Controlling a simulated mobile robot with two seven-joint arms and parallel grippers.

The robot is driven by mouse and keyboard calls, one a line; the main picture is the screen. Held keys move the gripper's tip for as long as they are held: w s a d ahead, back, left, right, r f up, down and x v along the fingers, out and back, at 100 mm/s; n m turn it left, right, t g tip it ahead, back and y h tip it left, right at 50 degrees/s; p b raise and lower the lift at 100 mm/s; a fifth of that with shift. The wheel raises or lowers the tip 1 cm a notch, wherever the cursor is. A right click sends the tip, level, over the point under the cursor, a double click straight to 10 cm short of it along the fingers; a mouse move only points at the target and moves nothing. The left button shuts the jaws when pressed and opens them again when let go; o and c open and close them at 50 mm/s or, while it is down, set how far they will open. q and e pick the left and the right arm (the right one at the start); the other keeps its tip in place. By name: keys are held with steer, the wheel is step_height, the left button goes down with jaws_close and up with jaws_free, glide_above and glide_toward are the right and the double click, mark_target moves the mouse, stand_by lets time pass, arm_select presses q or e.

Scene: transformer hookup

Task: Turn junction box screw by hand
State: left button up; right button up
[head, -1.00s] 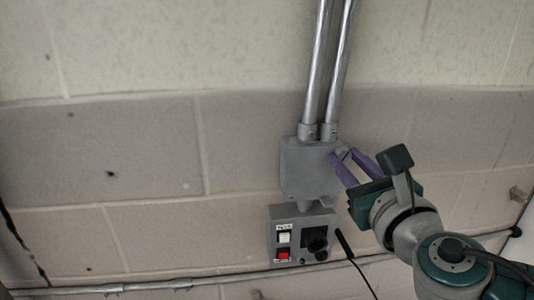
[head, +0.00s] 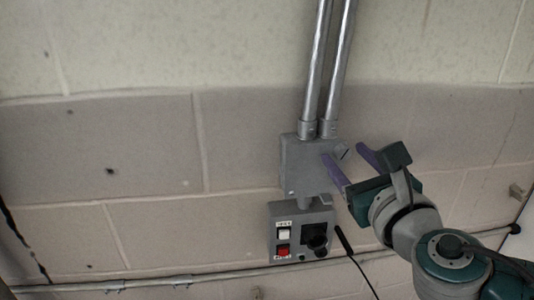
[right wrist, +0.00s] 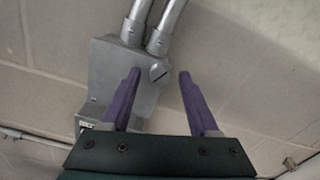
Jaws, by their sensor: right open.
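The grey junction box (head: 304,168) is fixed to the wall under two metal conduits. Its slotted screw (head: 342,151) sits at the box's upper right corner, and the screw (right wrist: 159,72) also shows in the right wrist view with its slot tilted. My right gripper (head: 342,151) has two purple fingers, open and apart, one on each side of the screw. In the right wrist view my right gripper (right wrist: 158,72) shows a clear gap between each finger and the screw. My left gripper is not in view.
A control box (head: 301,232) with a white button, a red button and a black knob hangs below the junction box. Two conduits (head: 327,70) rise above it. A thin pipe (head: 150,285) runs along the lower wall. The wall on the left is clear.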

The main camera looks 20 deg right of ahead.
steer(key=shift+s, duration=0.1)
steer(key=b+v, duration=0.1)
steer(key=v, duration=0.8)
steer(key=shift+s+b, duration=0.35)
